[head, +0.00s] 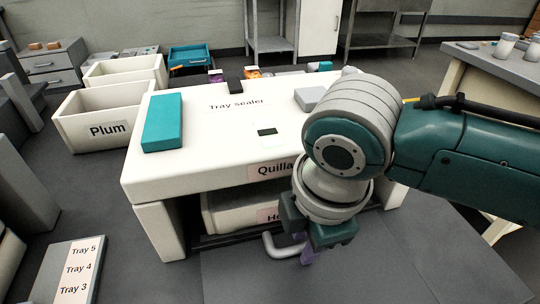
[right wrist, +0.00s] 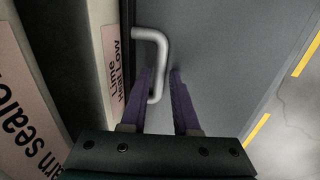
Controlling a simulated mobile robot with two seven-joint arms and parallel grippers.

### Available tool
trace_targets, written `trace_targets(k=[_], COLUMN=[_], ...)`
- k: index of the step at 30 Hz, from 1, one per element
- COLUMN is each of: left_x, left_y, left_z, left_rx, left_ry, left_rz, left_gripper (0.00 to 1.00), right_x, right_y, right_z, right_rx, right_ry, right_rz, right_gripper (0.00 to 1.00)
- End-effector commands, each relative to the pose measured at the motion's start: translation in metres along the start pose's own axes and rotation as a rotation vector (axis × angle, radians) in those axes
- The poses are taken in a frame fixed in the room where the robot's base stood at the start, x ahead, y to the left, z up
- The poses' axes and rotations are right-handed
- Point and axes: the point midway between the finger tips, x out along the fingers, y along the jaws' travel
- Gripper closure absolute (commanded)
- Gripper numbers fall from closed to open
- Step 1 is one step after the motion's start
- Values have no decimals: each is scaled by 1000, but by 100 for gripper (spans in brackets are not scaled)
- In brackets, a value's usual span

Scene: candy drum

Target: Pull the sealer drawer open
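The tray sealer (head: 215,128) is a white table-like unit. Its drawer (head: 232,212) sits low between the legs, beneath the top, with its front partly hidden by my right gripper. The drawer's grey bent handle (head: 280,250) sticks out from the front. My right gripper (head: 305,255) points down at the handle. In the right wrist view, its purple fingers (right wrist: 164,95) stand apart, and the lower end of the handle (right wrist: 162,55) lies between them, close to the left finger, which hides part of it. My left gripper is not in view.
A teal block (head: 162,122) and a grey block (head: 310,98) rest on the sealer top. A white bin labelled Plum (head: 108,130) stands to the left. A bench (head: 500,65) stands at the right.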

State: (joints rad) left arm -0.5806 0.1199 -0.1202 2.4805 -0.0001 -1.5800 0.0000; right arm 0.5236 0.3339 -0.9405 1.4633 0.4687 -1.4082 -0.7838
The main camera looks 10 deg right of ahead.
Motion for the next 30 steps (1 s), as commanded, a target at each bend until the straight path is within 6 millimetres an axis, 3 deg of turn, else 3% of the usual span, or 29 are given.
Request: trace_targets(k=[1,7,30], left_x=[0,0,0], left_y=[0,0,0], left_z=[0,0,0], left_rx=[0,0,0], left_ry=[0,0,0], left_rz=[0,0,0], left_gripper=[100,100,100], right_x=[0,0,0], right_y=[0,0,0], right_z=[0,0,0], right_rx=[0,0,0], right_ry=[0,0,-1], right_rz=[0,0,-1], right_gripper=[78,100,100])
